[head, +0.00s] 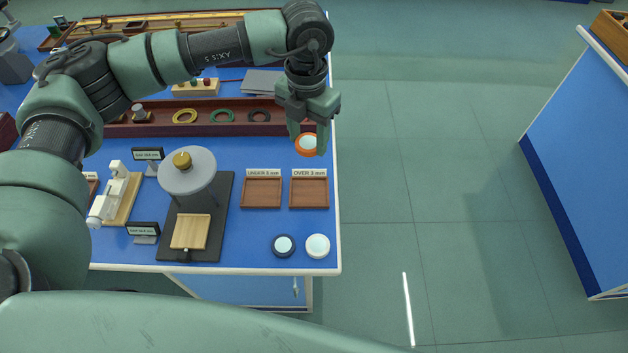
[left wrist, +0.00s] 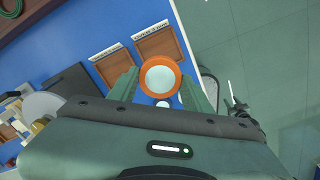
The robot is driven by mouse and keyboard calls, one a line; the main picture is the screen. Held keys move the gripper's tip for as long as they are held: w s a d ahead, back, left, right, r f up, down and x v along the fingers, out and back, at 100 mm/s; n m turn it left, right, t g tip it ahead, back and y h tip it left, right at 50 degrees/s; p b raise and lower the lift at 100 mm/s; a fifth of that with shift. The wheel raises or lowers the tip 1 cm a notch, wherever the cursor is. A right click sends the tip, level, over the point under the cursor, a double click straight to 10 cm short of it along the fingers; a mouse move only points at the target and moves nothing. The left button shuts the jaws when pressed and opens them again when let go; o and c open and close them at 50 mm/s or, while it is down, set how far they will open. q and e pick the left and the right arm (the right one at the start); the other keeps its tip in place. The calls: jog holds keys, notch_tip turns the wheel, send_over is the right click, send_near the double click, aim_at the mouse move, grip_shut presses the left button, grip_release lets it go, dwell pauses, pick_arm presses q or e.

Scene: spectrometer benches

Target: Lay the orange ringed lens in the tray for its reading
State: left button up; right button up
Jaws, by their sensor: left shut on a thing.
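The orange ringed lens (head: 307,145) has a pale round glass in an orange rim. My left gripper (head: 308,139) is shut on it and holds it over the right side of the blue bench, behind the trays. The lens also shows in the left wrist view (left wrist: 160,78), between the two green fingers. A brown tray labelled "UNDER 3 mm" (head: 261,193) and one labelled "OVER 3 mm" (head: 309,193) lie side by side and look empty. A gauge with a grey disc (head: 187,171) stands left of them; its wooden platform (head: 190,231) is bare. My right gripper is out of view.
A dark ringed lens (head: 284,246) and a white ringed lens (head: 317,246) lie at the front right. A dark red rack (head: 242,128) with coloured rings runs behind. Small signs (head: 148,154) stand by the gauge. The bench's right edge (head: 338,215) is close to the trays.

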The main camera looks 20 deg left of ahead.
pick_arm(q)
jog(key=p, duration=0.3)
send_over(309, 192)
notch_tip(309, 192, down, 12)
jog(key=shift+r, duration=0.1)
notch_tip(309, 192, down, 5)
jog(key=shift+r, duration=0.1)
jog(key=shift+f, duration=0.2)
jog(key=shift+f, duration=0.2)
jog(key=o, duration=1.1)
jog(key=shift+r, duration=0.1)
